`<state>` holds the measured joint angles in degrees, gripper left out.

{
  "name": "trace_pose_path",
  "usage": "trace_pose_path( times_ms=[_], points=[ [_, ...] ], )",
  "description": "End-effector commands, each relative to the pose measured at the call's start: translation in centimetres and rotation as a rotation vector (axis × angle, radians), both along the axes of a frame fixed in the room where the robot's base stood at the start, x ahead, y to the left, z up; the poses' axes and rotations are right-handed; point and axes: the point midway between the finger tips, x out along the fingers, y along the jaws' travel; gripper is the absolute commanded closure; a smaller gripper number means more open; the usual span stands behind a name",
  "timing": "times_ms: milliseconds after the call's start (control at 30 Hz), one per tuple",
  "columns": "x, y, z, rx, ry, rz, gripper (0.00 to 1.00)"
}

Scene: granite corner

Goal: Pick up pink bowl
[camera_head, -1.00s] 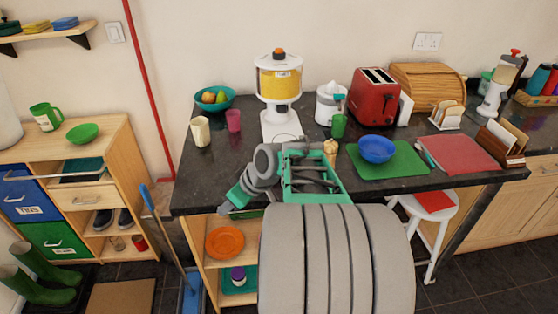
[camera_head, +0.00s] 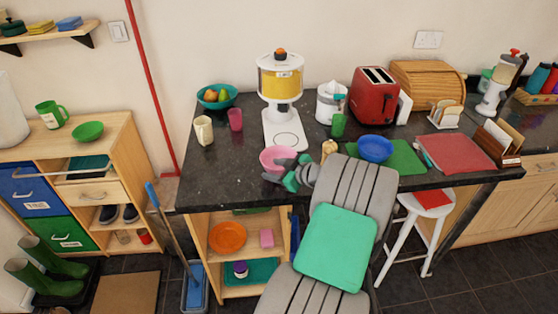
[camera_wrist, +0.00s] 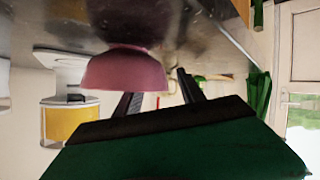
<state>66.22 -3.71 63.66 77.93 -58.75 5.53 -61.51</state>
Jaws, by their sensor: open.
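The pink bowl (camera_head: 274,157) stands on the dark counter, just in front of the white base of the yellow-filled dispenser. My gripper (camera_head: 282,178) is at the bowl's near right side, and its far parts are small and partly hidden by my arm. In the wrist view the scene appears upside down. The pink bowl (camera_wrist: 123,73) is close there, just beyond my two black fingers (camera_wrist: 158,86), which are spread apart with nothing clearly between them. The bowl overlaps the left finger; I cannot tell whether they touch.
The dispenser (camera_head: 281,85) stands behind the bowl. A pink cup (camera_head: 235,119) and a cream cup (camera_head: 203,130) are to its left. A small tan object (camera_head: 329,148), a blue bowl (camera_head: 376,148) and a green mat (camera_head: 408,157) are to the right. The counter's left front is clear.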

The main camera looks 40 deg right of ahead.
Motion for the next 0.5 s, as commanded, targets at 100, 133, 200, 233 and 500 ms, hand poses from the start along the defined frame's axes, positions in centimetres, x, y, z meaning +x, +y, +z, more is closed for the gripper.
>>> trace_pose_path(
  times_ms=[100, 133, 200, 233, 500],
  points=[
    [1.6, 0.3, -0.6, 0.002, 0.000, 0.004, 0.53],
    [1.8, 0.3, -0.8, 0.002, 0.001, 0.001, 0.53],
    [2.0, 0.2, -1.0, 0.001, 0.001, -0.001, 0.53],
    [2.0, 0.2, -1.0, 0.000, 0.001, -0.002, 0.53],
    [1.9, 0.2, -1.0, 0.001, 0.001, -0.001, 0.66]
  ],
)
